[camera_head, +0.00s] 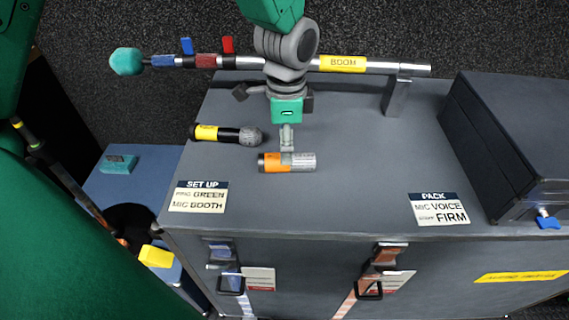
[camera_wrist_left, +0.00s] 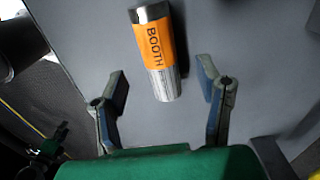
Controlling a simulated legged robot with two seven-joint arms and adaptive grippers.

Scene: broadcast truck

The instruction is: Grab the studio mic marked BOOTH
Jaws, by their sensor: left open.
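The studio mic marked BOOTH (camera_head: 271,163) is a short cylinder with an orange band and a silver mesh end, lying on the grey case top. In the left wrist view, the mic (camera_wrist_left: 155,50) shows the word BOOTH on its orange band. My left gripper (camera_head: 287,137) reaches down from the top and overlaps the mic's upper edge in the head view. In the wrist view its two fingers (camera_wrist_left: 158,85) are spread wide, with the mic's silver end between and slightly beyond the tips. They do not appear to touch it. My right gripper is not seen.
A black mic with a yellow band (camera_head: 207,132) lies just left of the BOOTH mic. A boom pole (camera_head: 400,68) crosses behind on a stand. A dark case (camera_head: 515,130) stands right. Cards SET UP (camera_head: 199,196) and PACK (camera_head: 439,209) lie along the front edge; the middle right is clear.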

